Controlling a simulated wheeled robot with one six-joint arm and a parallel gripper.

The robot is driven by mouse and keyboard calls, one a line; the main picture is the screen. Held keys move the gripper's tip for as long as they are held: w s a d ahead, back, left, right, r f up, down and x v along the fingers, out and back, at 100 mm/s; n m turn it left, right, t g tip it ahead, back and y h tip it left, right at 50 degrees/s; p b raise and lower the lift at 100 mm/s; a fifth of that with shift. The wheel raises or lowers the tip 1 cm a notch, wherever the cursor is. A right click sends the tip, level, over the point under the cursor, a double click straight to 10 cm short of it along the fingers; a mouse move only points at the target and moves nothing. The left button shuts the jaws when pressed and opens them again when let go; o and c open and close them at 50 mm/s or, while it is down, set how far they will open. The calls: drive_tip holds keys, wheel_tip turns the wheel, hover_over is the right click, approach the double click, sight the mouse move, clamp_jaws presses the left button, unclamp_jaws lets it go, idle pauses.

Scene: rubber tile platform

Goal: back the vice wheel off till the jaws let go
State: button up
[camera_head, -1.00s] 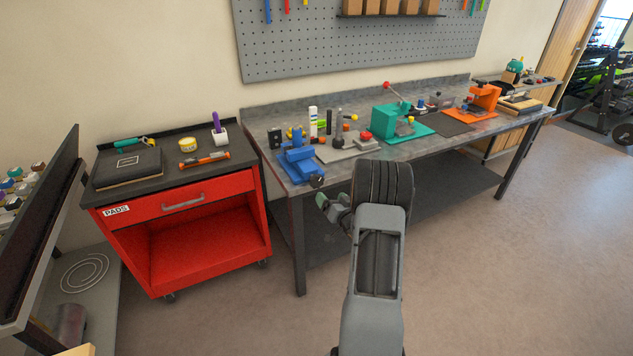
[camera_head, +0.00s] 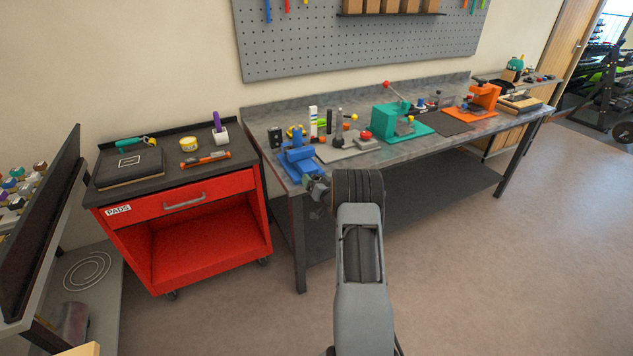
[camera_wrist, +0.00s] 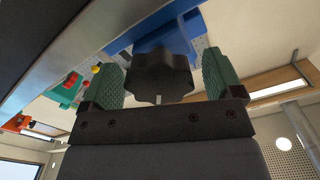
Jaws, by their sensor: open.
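The blue vice (camera_head: 298,158) stands at the front left corner of the workbench. Its dark lobed wheel (camera_wrist: 160,75) shows large in the wrist view, on the near side of the blue body (camera_wrist: 165,36). My gripper (camera_wrist: 160,80) is open, with one green-padded finger on each side of the wheel. A gap shows between the wheel and each pad. In the head view my gripper (camera_head: 318,186) is at the bench's front edge by the vice, and it partly hides the wheel. Whether the vice jaws hold anything is too small to tell.
The grey workbench (camera_head: 440,148) carries a teal press (camera_head: 392,118), a grey plate with a red knob (camera_head: 350,146), and an orange device (camera_head: 484,97) farther right. A red cart (camera_head: 150,208) stands left of the bench. The floor (camera_head: 480,270) at the right is clear.

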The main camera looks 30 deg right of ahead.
drive_tip(key=shift+c, duration=0.5)
drive_tip(key=c, duration=0.8)
drive_tip(key=shift+c, duration=0.2)
drive_tip(key=shift+f+b, duration=0.15)
drive_tip(key=shift+b, duration=0.4)
